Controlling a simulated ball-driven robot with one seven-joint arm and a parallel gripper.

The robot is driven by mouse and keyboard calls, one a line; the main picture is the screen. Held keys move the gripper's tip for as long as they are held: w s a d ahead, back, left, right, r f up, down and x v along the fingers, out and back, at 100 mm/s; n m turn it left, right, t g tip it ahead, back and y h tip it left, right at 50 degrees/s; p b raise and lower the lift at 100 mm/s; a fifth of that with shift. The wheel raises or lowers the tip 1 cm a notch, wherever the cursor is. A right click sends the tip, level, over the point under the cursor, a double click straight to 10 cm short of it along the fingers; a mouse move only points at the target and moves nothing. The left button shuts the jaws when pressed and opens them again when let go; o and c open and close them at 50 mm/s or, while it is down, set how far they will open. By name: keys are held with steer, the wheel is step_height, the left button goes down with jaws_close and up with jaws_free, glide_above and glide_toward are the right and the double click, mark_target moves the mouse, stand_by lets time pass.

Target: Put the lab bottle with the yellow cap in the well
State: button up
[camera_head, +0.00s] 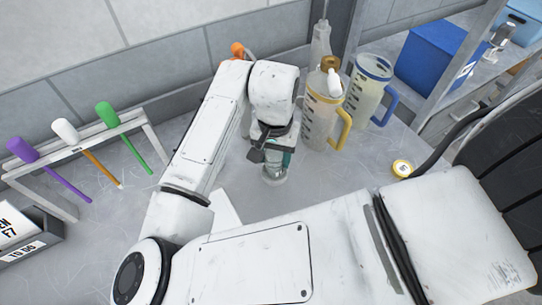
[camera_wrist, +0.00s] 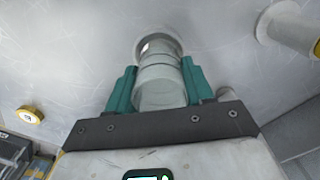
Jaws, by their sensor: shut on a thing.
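My gripper (camera_wrist: 160,88) has its teal fingers closed on both sides of a clear grey cylindrical vessel (camera_wrist: 158,72). Its far end is close to or on the grey table; I cannot tell which. In the head view the vessel's clear lower end (camera_head: 275,178) shows below my gripper (camera_head: 272,158), right of the table's middle. No yellow cap shows on the vessel. A small round yellow and white disc (camera_head: 402,168) lies on the table to the right; it also shows in the wrist view (camera_wrist: 29,114). I cannot make out the well.
Two clear jugs, one with a yellow handle (camera_head: 345,128) and one with a blue handle (camera_head: 389,108), stand behind right, with a tall cylinder (camera_head: 320,45) beside them. A white rack (camera_head: 140,118) with purple, white and green tools is left. A dark cable (camera_head: 450,142) curves at right.

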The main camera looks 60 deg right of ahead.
steer(key=shift+s+a+f, duration=0.1)
steer(key=shift+a+f, duration=0.05)
steer(key=shift+f, duration=0.45)
steer(key=shift+f, duration=0.15)
steer(key=o, duration=1)
step_height(320, 180, up, 12)
steer(key=shift+r, duration=0.2)
